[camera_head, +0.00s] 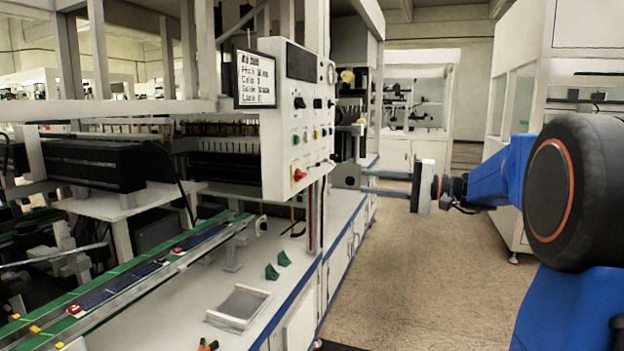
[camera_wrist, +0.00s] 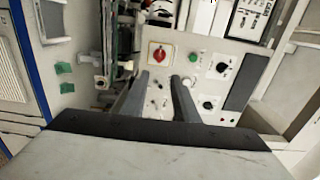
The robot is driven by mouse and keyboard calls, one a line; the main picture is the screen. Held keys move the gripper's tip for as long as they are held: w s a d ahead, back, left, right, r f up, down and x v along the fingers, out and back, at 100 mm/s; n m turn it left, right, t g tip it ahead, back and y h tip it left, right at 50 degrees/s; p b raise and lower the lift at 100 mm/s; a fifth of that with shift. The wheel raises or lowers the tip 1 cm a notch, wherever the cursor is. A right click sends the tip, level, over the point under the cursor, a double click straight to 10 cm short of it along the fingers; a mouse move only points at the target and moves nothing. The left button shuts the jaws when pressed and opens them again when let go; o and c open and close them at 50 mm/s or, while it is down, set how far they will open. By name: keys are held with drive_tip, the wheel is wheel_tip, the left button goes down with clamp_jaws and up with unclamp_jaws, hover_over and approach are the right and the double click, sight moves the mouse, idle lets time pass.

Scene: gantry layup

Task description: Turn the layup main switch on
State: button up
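The red rotary switch (camera_head: 299,174) sits low on the white control panel (camera_head: 283,130) in the head view. In the wrist view the red switch (camera_wrist: 158,53) shows on a yellow plate, just beyond my fingertips. The exact angle of its handle is too small to tell. My gripper (camera_head: 365,182) is to the right of the panel, its two fingers pointing left. In the wrist view my gripper (camera_wrist: 160,78) is open, with a clear gap between the fingers and nothing in it. The fingers appear apart from the switch.
A green button (camera_wrist: 193,57) and black knobs (camera_wrist: 222,69) sit beside the switch. A label screen (camera_head: 256,79) hangs on the panel's left. A white bench (camera_head: 345,235) with a blue edge runs below. The floor (camera_head: 425,260) right of the bench is clear.

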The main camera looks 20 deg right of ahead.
sight(305, 176)
drive_tip(key=x, duration=1.7)
drive_tip(key=shift+a+f, duration=0.1)
clamp_jaws()
